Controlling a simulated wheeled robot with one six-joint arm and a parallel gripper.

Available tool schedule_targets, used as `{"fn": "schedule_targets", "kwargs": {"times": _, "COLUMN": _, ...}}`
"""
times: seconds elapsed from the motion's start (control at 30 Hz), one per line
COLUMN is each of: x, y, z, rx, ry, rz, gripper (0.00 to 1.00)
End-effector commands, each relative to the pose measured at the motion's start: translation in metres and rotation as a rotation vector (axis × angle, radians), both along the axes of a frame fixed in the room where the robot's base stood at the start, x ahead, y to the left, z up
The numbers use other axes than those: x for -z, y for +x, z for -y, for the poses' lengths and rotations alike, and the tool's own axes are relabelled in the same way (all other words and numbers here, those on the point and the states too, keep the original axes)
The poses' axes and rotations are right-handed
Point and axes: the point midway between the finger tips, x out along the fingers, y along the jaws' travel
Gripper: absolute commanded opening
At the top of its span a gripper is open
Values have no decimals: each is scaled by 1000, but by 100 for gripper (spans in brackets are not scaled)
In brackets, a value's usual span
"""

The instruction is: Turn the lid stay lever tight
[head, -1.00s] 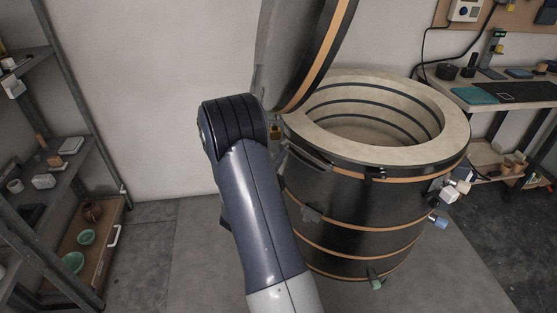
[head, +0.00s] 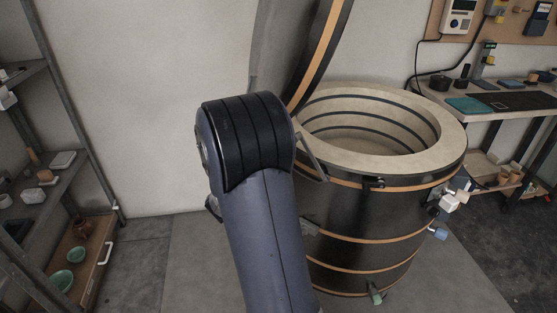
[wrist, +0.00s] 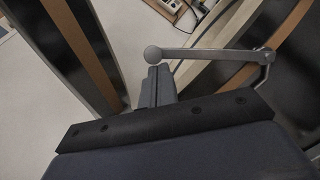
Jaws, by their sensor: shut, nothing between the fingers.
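In the wrist view a grey lever (wrist: 215,54) with a round ball knob (wrist: 153,54) at its left end runs right to a pivot beside a dark, orange-banded surface. My gripper (wrist: 157,70) is shut and empty, its tips just below the knob in the picture; I cannot tell whether they touch. In the head view my arm hides the gripper and the lever's knob. The round kiln (head: 350,215) stands open, with its raised lid (head: 322,50) tilted up at the back left.
A shelf rack (head: 60,110) with pots and a drawer of green bowls stands at the left. A workbench (head: 510,105) stands at the right. Small blocks and knobs (head: 448,202) stick out from the kiln's right side. Floor between rack and kiln is clear.

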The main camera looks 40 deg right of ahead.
Motion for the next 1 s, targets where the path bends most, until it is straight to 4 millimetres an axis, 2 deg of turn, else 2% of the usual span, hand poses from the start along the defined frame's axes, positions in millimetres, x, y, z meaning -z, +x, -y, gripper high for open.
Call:
{"fn": "schedule_targets", "kwargs": {"times": 0.2, "x": -15, "y": -19, "z": 5, "rx": 2, "ry": 52, "rz": 184, "gripper": 0}}
{"fn": "schedule_targets", "kwargs": {"times": 0.5, "x": -28, "y": -39, "z": 11, "rx": 0, "ry": 104, "rz": 359, "gripper": 0}}
{"fn": "schedule_targets", "kwargs": {"times": 1.0, "x": -34, "y": -48, "z": 14, "rx": 0, "ry": 130, "rz": 439, "gripper": 0}}
